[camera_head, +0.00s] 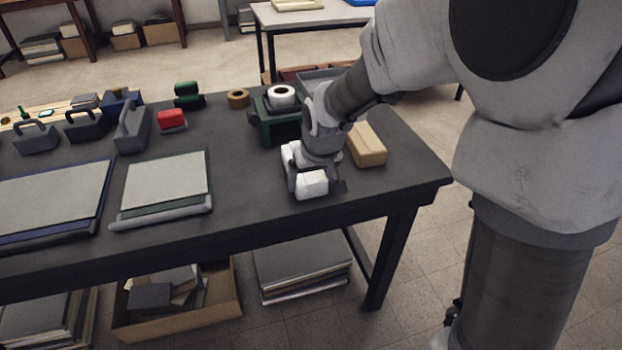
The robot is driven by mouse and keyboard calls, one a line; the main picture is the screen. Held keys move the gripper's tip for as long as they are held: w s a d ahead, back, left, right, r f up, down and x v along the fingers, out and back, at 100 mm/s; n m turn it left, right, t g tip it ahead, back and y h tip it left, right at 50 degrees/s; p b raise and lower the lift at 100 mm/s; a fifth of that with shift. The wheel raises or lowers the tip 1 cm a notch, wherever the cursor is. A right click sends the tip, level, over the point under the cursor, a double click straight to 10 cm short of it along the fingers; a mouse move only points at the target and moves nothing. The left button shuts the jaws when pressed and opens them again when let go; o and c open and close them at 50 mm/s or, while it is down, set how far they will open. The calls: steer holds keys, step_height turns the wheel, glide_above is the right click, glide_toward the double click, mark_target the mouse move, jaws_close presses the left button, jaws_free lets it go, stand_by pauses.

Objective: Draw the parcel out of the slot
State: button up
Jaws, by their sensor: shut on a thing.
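My gripper (314,186) is low over the right part of the dark table, pointing down. Its fingers are closed on a small white block (312,184), which may be the parcel; its underside and its contact with the table cannot be told. A tan box (368,146), also parcel-like, lies on the table just right of and behind my gripper, partly covered by it. No slot can be made out clearly; my gripper and arm hide the area behind them. A dark green holder (268,128) with a white roll (281,97) stands behind my gripper to the left.
The dark table (240,205) is bare around the gripper's left and front. A flat board (165,182) lies to the left. A red block (171,120), a tan tape roll (238,98) and several grey handled tools stand further back. A grey tray (316,77) is behind my arm.

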steer(key=o, duration=1.5)
steer(key=p+v, duration=0.5)
steer(key=v, duration=1.2)
steer(key=shift+s+r, duration=0.15)
steer(key=s+d+r+m+t+h, duration=0.1)
steer(key=s+d+m, duration=0.1)
steer(key=s+d, duration=0.45)
steer(key=s+d+r+m, duration=0.15)
steer(key=s+d, duration=0.25)
steer(key=s, duration=0.5)
steer(key=shift+n, duration=0.25)
steer(key=r+p, duration=1.4)
steer(key=shift+s, duration=0.3)
